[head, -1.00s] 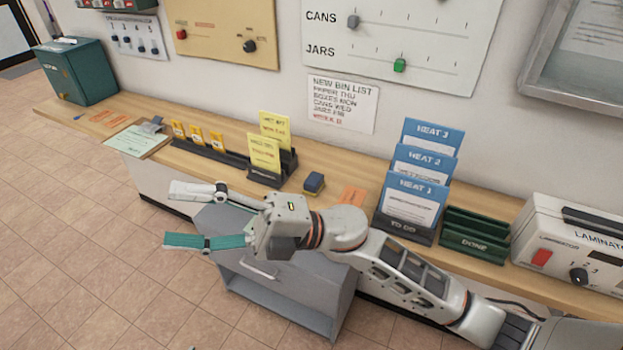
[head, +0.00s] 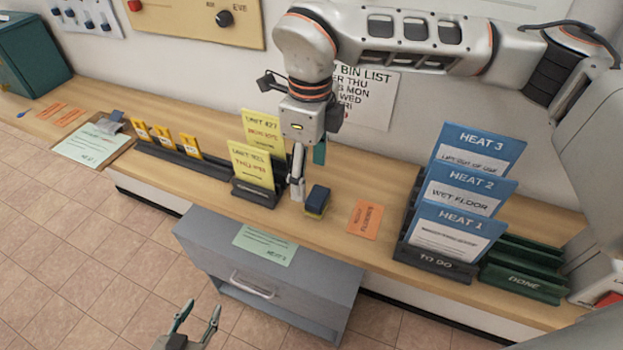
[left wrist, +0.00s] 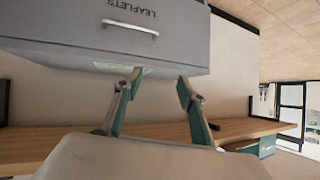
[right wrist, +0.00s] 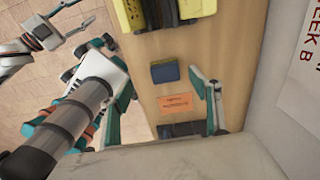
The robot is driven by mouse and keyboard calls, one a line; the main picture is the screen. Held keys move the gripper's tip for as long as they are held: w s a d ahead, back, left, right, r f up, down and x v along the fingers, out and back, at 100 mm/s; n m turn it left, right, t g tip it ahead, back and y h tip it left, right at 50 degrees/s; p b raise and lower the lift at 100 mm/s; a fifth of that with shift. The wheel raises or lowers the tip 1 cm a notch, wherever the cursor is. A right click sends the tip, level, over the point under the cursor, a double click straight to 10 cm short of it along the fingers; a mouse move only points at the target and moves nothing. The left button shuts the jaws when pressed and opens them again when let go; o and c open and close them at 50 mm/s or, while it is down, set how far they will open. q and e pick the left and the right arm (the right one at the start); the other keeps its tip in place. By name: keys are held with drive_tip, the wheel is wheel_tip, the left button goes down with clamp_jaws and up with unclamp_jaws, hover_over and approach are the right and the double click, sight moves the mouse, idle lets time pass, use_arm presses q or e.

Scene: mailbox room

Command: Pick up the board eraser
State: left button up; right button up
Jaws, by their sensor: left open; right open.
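The board eraser (head: 317,201), a small block with a dark blue top and a yellowish lower part, lies on the wooden counter right of the yellow cards. It also shows in the right wrist view (right wrist: 165,73), ahead of the right gripper. My right gripper (head: 309,172) points down over the counter, open, just behind and left of the eraser in the head view. Nothing is between its fingers, and I cannot tell whether a finger touches the eraser. My left gripper (head: 203,310) is open and empty at the bottom of the head view, low in front of the grey cabinet (head: 262,265).
Yellow cards in a dark holder (head: 262,192) stand close left of the eraser. An orange card (head: 364,220) lies to its right, then the blue HEAT cards (head: 450,232) and a green DONE rack (head: 524,282). The wall is close behind.

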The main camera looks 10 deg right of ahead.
sight(314, 194)
drive_tip(key=shift+w+d+f, duration=0.1)
drive_tip(key=shift+w+d, duration=0.15)
drive_tip(key=shift+s+f, duration=0.25)
drive_tip(key=shift+f, duration=0.95)
drive_tip(key=f+p, duration=0.1)
drive_tip(key=f, duration=0.3)
drive_tip(key=shift+d+f, duration=0.1)
drive_tip(key=shift+d, duration=0.1)
use_arm(q)
drive_tip(key=shift+s, duration=0.75)
use_arm(e)
drive_tip(key=shift+w+f, duration=0.1)
drive_tip(key=shift+f, duration=0.25)
drive_tip(key=shift+c, duration=0.3)
drive_tip(key=c, duration=1.1)
use_arm(q)
drive_tip(key=shift+s+f+g, duration=0.15)
drive_tip(key=shift+g, duration=0.15)
